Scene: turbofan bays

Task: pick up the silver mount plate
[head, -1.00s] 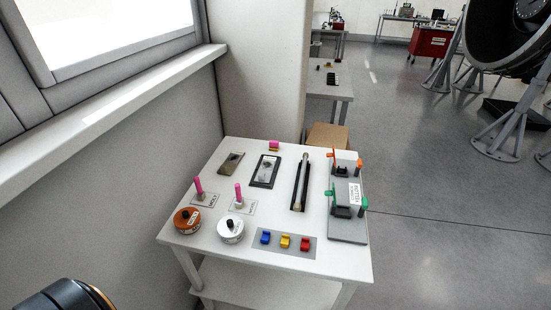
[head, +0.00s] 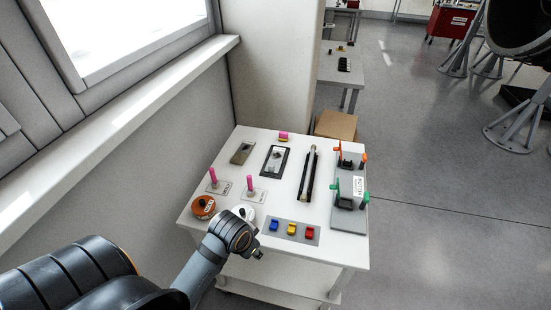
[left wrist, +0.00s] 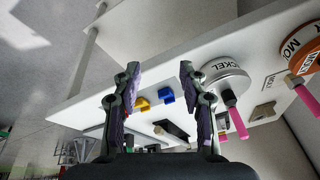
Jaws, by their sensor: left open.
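A grey metal plate (head: 242,153), which looks like the silver mount plate, lies flat at the back left of the white table (head: 225,150). Beside it, a dark tray (head: 285,171) holds a lighter silvery piece (head: 275,157); I cannot tell for sure which one is the mount plate. My left gripper (head: 258,254) is over the table's front edge, well in front of both. In the left wrist view its fingers (left wrist: 159,70) are spread apart with nothing between them. My right gripper is out of view.
The orange tin (head: 203,206), white tin (head: 243,213) and upright pink handles (head: 213,175) stand front left. Blue, yellow and red blocks sit on a grey strip (head: 282,236). A long black holder (head: 308,175) and a fixture with green and orange clamps (head: 350,221) are to the right.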

